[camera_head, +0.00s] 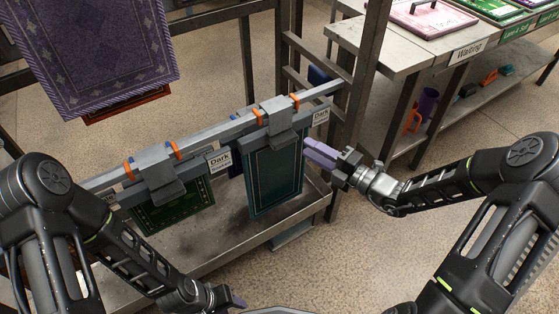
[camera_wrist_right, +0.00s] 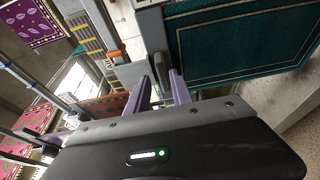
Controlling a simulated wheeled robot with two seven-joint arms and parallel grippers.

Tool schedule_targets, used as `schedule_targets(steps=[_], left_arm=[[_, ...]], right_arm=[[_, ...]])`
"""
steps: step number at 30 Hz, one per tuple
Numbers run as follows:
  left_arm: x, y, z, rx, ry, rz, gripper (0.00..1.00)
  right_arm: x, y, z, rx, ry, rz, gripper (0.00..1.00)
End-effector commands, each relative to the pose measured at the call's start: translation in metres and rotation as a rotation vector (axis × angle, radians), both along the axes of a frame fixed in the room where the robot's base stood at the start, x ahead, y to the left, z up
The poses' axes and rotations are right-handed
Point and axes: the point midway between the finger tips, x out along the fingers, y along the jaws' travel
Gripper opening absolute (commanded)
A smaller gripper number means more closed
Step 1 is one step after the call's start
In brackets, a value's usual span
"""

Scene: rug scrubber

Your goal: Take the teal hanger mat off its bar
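The teal hanger mat (camera_head: 276,180) hangs upright from a grey hanger clamp (camera_head: 279,125) over the bar (camera_head: 232,132). In the right wrist view the teal mat (camera_wrist_right: 245,45) fills the upper right, with a grey clamp part (camera_wrist_right: 153,25) along its edge. My right gripper (camera_head: 309,150) has purple fingers and is beside the mat's right edge, below the bar.
A green mat (camera_head: 175,212) hangs from another clamp to the left. A metal trough (camera_head: 235,230) lies below. A post (camera_head: 362,90) and a "Waiting" table (camera_head: 390,45) stand right. A purple rug (camera_head: 95,50) hangs behind.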

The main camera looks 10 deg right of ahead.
Motion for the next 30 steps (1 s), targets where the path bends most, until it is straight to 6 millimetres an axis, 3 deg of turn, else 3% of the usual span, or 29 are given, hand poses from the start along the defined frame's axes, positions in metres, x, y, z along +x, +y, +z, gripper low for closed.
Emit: schedule_targets(steps=[11,22,30], left_arm=[[0.0,0.0,-0.002,0.0,0.0,0.0,0.42],[0.005,0.004,-0.021,0.007,-0.008,0.011,0.42],[0.005,0.005,-0.02,0.007,-0.008,0.012,0.42]], right_arm=[[0.005,0.004,-0.001,-0.001,-0.001,0.0,0.27],[0.04,0.033,-0.004,0.0,-0.001,0.001,0.27],[0.045,0.036,-0.002,-0.001,0.0,0.0,0.27]])
